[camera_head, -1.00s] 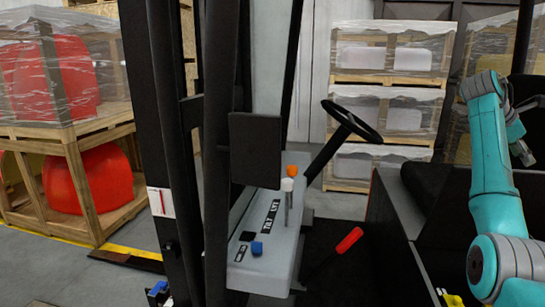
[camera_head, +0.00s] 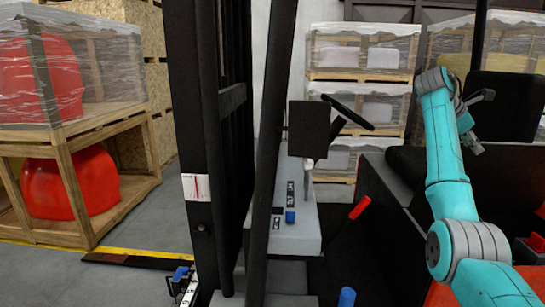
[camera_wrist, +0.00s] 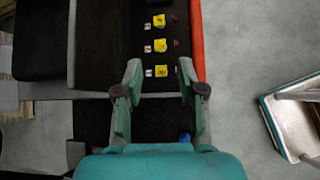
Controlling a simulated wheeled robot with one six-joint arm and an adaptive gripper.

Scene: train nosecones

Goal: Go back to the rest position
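My gripper (camera_wrist: 160,72) is open in the wrist view, its two green fingers apart with nothing between them. It hangs above a dark vehicle surface with yellow squares (camera_wrist: 160,45) on it and an orange-red edge (camera_wrist: 196,40). My teal arm (camera_head: 447,150) is bent upward at the right of the head view, in front of the vehicle's black seat (camera_head: 510,115). The gripper's fingers are too small to make out clearly there.
A forklift-like vehicle with a dark mast (camera_head: 195,120), grey console (camera_head: 295,225), steering wheel (camera_head: 346,112) and red-handled lever (camera_head: 360,207) stands close ahead. Wooden crates with red nosecones (camera_head: 70,185) are at left. Wrapped pallets (camera_head: 360,75) stand behind. Grey floor (camera_head: 140,220) is clear at left.

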